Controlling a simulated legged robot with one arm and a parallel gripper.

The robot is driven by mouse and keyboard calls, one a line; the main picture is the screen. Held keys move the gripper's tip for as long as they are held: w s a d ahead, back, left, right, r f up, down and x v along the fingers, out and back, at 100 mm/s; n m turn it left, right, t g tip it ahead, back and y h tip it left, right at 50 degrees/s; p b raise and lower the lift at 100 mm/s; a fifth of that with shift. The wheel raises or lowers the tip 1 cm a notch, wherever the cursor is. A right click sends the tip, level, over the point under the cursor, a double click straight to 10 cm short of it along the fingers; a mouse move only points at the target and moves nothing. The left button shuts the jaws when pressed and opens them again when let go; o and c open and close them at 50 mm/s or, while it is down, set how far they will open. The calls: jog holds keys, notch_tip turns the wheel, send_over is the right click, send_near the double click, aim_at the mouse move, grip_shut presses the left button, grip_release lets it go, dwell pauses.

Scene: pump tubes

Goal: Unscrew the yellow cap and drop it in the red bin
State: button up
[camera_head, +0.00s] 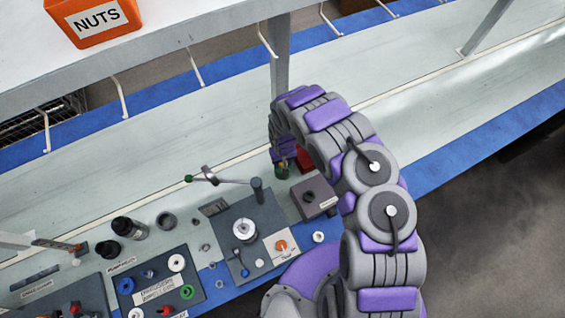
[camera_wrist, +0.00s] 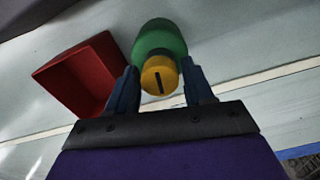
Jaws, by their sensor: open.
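In the wrist view, the yellow cap (camera_wrist: 158,76) has a dark slot and sits on the end of a green bottle (camera_wrist: 158,37). My gripper (camera_wrist: 160,82) is open, with one dark blue finger on each side of the cap; I cannot tell whether they touch it. The red bin (camera_wrist: 72,82) is left of the bottle and looks empty. In the head view, the red bin (camera_head: 304,160) shows partly behind my arm, and a bit of green bottle (camera_head: 282,165) shows beside it. My gripper is mostly hidden there.
A brown-grey box (camera_head: 313,197) stands near my arm. Dark boards with knobs and fittings, such as the board with a white disc (camera_head: 244,229), fill the near left of the bench. An orange NUTS bin (camera_head: 92,18) is on the shelf above. The bench's far strip is clear.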

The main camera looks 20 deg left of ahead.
jog(key=m+b, duration=0.2)
jog(key=shift+f+m, duration=0.15)
jog(key=shift+m, duration=0.25)
jog(key=shift+m+b, duration=1.6)
jog(key=shift+b, duration=0.35)
jog(key=shift+m+b, duration=0.9)
jog(key=shift+b, duration=0.05)
jog(key=m+b, duration=0.2)
jog(key=b, duration=0.1)
jog(key=shift+d+m, duration=0.1)
jog(key=shift+m, duration=0.2)
jog(key=shift+m+b, duration=0.4)
jog(key=shift+m, duration=0.2)
jog(key=shift+r, duration=0.2)
